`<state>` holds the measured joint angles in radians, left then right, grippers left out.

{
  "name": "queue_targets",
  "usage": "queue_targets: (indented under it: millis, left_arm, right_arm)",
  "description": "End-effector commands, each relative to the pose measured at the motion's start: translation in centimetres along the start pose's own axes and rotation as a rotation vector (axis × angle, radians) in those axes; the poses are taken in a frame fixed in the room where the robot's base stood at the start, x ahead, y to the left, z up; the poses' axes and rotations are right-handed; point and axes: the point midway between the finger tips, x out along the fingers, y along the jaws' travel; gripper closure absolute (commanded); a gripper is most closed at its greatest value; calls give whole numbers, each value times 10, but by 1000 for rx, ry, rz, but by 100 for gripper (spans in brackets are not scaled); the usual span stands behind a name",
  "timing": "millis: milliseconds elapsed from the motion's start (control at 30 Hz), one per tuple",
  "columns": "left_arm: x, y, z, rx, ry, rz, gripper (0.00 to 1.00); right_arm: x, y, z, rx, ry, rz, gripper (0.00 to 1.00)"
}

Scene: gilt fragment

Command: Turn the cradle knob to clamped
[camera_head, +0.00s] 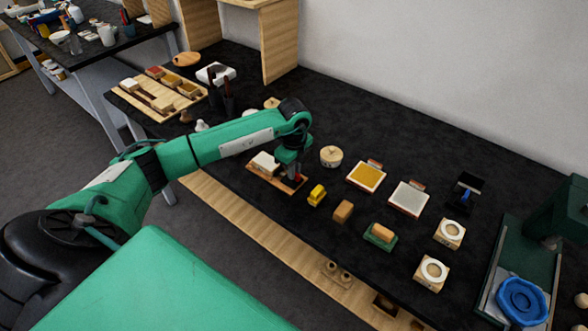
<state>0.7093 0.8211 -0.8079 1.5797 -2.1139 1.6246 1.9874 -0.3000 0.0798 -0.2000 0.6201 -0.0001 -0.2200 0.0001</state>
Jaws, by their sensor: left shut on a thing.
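The cradle (257,174) is a small wooden board on the black bench, near its front edge. A pale block (265,162) sits on its left part. My left arm comes in from the left, and my left gripper (294,177) points down over the right end of the cradle. The gripper is shut on the knob there; a bit of red shows at the fingertips. The fingers hide most of the knob, so its turned position cannot be told. My right gripper is not in view.
Right of the cradle are a round lidded pot (331,156), a yellow block (316,195), a tan block (343,211) and a sponge-like block on a green tray (380,236). A wooden tray (128,88) stands far left.

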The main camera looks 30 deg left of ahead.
Motion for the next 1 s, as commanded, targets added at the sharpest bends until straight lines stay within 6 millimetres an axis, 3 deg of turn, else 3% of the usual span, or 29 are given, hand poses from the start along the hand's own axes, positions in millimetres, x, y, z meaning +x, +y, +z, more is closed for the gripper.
queue_targets:
  millis: [567,600,667,1000]
  left_arm:
    - [-2,-1,1,-31,-2,-4,100]
    - [-2,-1,1,-31,-2,-4,80]
    - [-2,-1,1,-30,-2,-4,68]
    - [-3,-1,0,-29,-1,-2,65]
  right_arm:
    - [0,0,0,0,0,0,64]
    - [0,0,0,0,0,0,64]
    - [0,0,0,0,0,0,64]
    - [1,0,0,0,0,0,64]
